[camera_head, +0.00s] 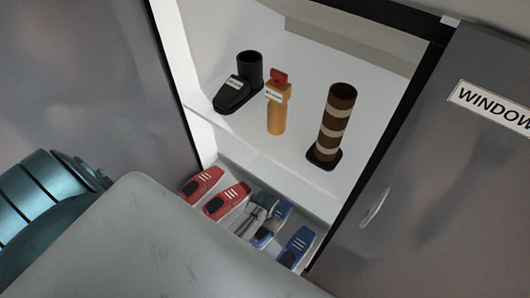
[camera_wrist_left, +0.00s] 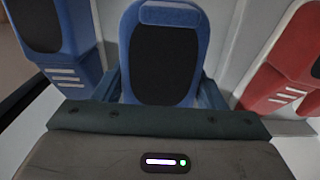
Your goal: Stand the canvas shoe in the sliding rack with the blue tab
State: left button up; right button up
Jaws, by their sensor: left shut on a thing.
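My left gripper (camera_head: 262,217) is down in the row of shoes at the bottom of the open cabinet. It is shut on a blue shoe (camera_head: 262,238), which stands between its fingers; in the left wrist view this shoe (camera_wrist_left: 166,55) has a dark opening and a light blue tab at its top. Another blue shoe (camera_head: 296,246) stands to the right in the head view. Two red shoes (camera_head: 201,180) (camera_head: 227,200) stand to the left. I cannot tell which shoe is canvas. No blue tab on a rack is clear to me. My right gripper is not in view.
On the white shelf (camera_head: 290,160) above stand a black boot (camera_head: 237,95), an orange bottle (camera_head: 277,112) with a red top and a brown striped boot (camera_head: 334,122). A grey door (camera_head: 450,170) with a handle and a "WINDOW" label (camera_head: 495,108) bounds the right.

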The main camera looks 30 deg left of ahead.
pick_arm(q)
notch_tip(320, 180, down, 2)
jog(key=shift+b, duration=0.35)
jog(key=shift+f, duration=0.3)
jog(key=shift+f+b, duration=0.4)
jog(key=shift+f, duration=0.25)
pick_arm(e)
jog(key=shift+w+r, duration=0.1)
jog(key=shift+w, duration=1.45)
pick_arm(q)
jog(key=o, duration=1.2)
jog(key=shift+r, duration=0.1)
notch_tip(320, 180, up, 11)
jog(key=shift+f+p, duration=0.2)
jog(key=shift+p, duration=0.35)
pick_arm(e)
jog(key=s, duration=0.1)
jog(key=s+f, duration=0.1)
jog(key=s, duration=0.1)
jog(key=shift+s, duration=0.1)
